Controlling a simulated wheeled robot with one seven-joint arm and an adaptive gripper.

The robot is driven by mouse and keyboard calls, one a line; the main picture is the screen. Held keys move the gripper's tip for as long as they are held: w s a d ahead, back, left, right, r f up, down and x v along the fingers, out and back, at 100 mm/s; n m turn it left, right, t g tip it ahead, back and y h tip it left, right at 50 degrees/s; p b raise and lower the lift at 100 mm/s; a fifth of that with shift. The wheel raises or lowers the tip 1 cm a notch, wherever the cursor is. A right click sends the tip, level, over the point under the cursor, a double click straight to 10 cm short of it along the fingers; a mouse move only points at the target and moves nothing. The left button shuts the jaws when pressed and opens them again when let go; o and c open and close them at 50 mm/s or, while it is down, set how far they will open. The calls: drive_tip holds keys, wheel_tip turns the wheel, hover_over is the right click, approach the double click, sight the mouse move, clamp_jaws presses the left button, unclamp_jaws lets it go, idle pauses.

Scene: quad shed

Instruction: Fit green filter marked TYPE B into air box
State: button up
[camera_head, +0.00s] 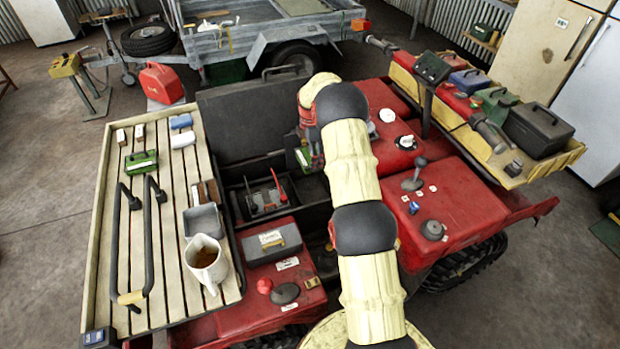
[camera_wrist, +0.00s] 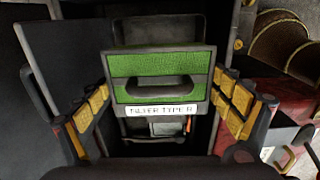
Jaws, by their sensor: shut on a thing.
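A green filter (camera_wrist: 160,66) with a dark frame and handle fills the middle of the wrist view. Its white label (camera_wrist: 161,109) reads like FILTER TYPE, with the last letter hard to make out. My gripper (camera_wrist: 163,92) is shut on its two sides. In the head view the held filter (camera_head: 303,158) shows as a small green patch beside my arm, which hides most of it and my gripper. The open black air box (camera_head: 238,178) lies just under and left of it, its lid (camera_head: 250,118) raised. I cannot tell whether the filter touches the box.
Another green block (camera_head: 141,160) lies on the slatted rack (camera_head: 105,250), near a black bar handle, a grey tray and a mug (camera_head: 207,262). The yellow tray (camera_head: 462,135) at right holds several cases.

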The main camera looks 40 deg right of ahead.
drive_tip(key=b, duration=0.5)
hover_over(311, 194)
drive_tip(key=shift+w+a+f, duration=0.1)
drive_tip(key=shift+f, duration=3.5)
drive_tip(key=shift+w+f, duration=0.1)
drive_tip(key=shift+f, duration=3.5)
drive_tip(key=shift+s+f, duration=0.1)
drive_tip(key=shift+f, duration=0.1)
drive_tip(key=shift+f+b, duration=0.6)
drive_tip(key=shift+f, duration=0.1)
drive_tip(key=shift+f+b, duration=0.35)
drive_tip(key=shift+f, duration=0.3)
drive_tip(key=shift+f+b, duration=0.35)
drive_tip(key=shift+f, duration=0.35)
drive_tip(key=shift+f+b, duration=0.45)
drive_tip(key=shift+f, duration=0.35)
drive_tip(key=o, duration=0.9)
